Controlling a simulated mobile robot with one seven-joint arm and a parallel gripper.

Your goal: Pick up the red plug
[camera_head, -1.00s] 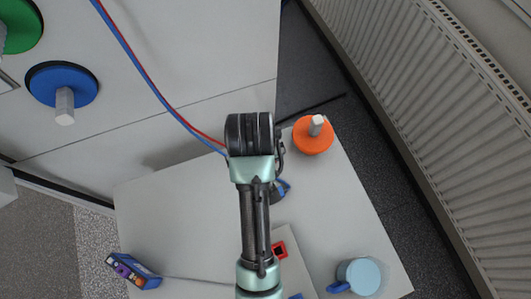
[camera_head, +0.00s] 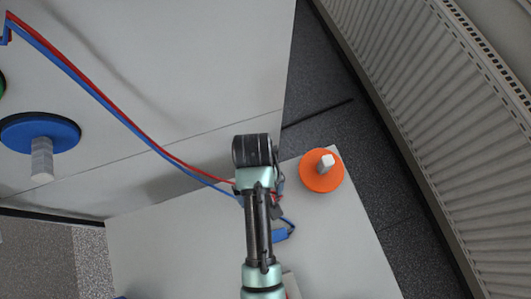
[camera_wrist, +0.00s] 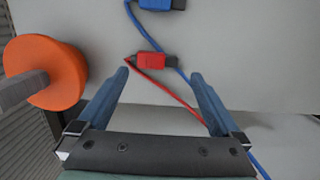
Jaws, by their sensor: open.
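The red plug (camera_wrist: 147,61) lies on the pale surface in the wrist view, with its red cable (camera_wrist: 182,101) running down to the right between my fingers. My gripper (camera_wrist: 160,73) is open and empty. Its fingertips are just short of the plug in the picture, and the plug is closer to the left finger. I cannot tell the height gap between them. In the head view my arm hides most of the gripper, and I cannot make out the red plug clearly there.
A blue plug (camera_wrist: 156,4) lies just beyond the red one and also shows in the head view (camera_head: 281,235). A blue cable runs beside the red one. An orange disc with a grey peg (camera_wrist: 62,72) stands at left. A ribbed radiator (camera_head: 445,120) is at right.

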